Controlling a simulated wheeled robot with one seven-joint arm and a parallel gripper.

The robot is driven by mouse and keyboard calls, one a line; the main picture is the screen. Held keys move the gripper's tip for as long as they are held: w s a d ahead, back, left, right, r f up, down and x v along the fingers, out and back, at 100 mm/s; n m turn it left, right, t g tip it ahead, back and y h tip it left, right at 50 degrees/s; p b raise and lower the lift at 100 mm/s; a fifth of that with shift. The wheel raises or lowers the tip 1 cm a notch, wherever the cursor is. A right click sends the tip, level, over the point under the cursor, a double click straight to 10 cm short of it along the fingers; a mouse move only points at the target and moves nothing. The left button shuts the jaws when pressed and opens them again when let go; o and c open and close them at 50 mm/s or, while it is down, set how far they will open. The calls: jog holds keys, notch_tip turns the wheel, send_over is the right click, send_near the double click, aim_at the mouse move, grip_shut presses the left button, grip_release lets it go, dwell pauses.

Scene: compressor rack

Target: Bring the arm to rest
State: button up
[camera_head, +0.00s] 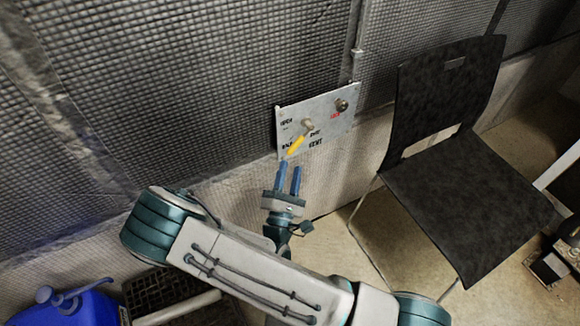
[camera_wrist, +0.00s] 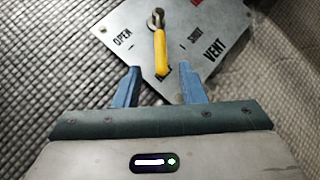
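My gripper (camera_head: 289,178) is in front of the lower edge of a grey valve panel on the wall. Its two blue fingers stand apart with nothing between them, and they also show in the wrist view (camera_wrist: 157,85). The panel (camera_head: 341,118) carries a yellow-handled lever (camera_head: 296,146). In the wrist view the yellow handle (camera_wrist: 160,55) points down toward the gap between the fingers, and seems to be beyond the fingertips. The panel (camera_wrist: 110,30) reads OPEN, SHUT and VENT there. My arm reaches out from the lower right, bent at the elbow.
A dark chair (camera_head: 455,175) stands right of the panel. A second knob (camera_head: 342,105) sits at the panel's upper right. A blue container (camera_head: 75,308) and a dark crate (camera_head: 165,290) are at the lower left. Padded mesh wall (camera_head: 200,80) fills the back.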

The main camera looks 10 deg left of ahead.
jog(key=shift+s+f, duration=0.2)
jog(key=shift+s, duration=0.25)
jog(key=shift+w, duration=0.1)
